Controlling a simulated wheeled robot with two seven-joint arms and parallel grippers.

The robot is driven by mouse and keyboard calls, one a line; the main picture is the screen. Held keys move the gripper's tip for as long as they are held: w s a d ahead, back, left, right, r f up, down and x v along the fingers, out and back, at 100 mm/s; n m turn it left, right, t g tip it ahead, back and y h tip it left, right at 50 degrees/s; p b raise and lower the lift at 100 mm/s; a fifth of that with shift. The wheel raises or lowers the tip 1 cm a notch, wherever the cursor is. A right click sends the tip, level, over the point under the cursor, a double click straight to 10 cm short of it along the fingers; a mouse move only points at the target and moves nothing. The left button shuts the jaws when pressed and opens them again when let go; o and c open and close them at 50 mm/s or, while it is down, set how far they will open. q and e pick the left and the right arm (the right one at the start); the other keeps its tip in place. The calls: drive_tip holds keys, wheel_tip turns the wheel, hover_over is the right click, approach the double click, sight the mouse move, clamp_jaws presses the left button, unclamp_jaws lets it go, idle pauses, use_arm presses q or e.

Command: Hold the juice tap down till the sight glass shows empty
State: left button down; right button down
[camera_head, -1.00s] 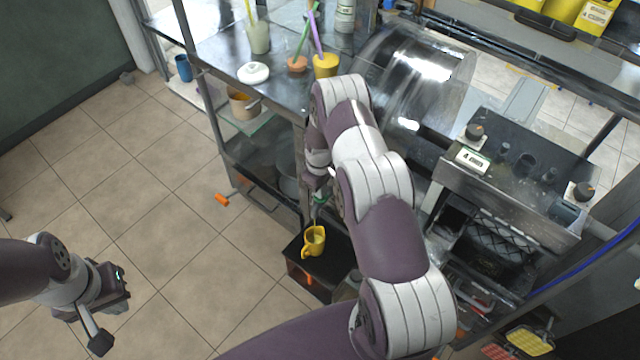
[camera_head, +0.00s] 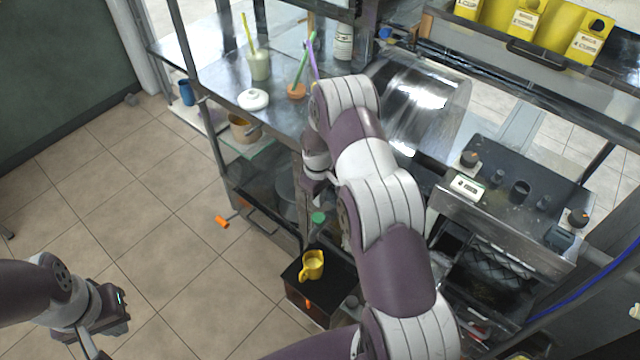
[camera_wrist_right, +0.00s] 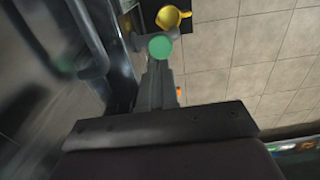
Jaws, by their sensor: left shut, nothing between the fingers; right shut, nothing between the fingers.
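The juice tap shows as a round green top (camera_head: 318,218) beside the cabinet, above a yellow cup (camera_head: 312,265) on a dark box. In the right wrist view the green top (camera_wrist_right: 160,46) lies at the ends of my right gripper's fingers (camera_wrist_right: 157,68), with the yellow cup (camera_wrist_right: 168,18) beyond it. Whether the fingers touch the tap I cannot tell. My right gripper (camera_head: 314,196) is shut and empty, partly hidden by its arm in the head view. My left gripper (camera_head: 92,343) is shut and empty over the floor at lower left. I cannot make out the sight glass.
The steel counter holds a white lidded dish (camera_head: 253,100), a glass with a straw (camera_head: 260,66) and a steel drum (camera_head: 415,105). An orange-ended handle (camera_head: 222,222) sticks out from the lower frame. A dark box (camera_head: 326,292) stands under the tap.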

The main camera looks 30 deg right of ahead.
drive_tip(key=r, duration=0.5)
drive_tip(key=shift+w+a+r+b, duration=0.1)
drive_tip(key=shift+w+r+b, duration=0.1)
drive_tip(key=shift+w+b, duration=0.1)
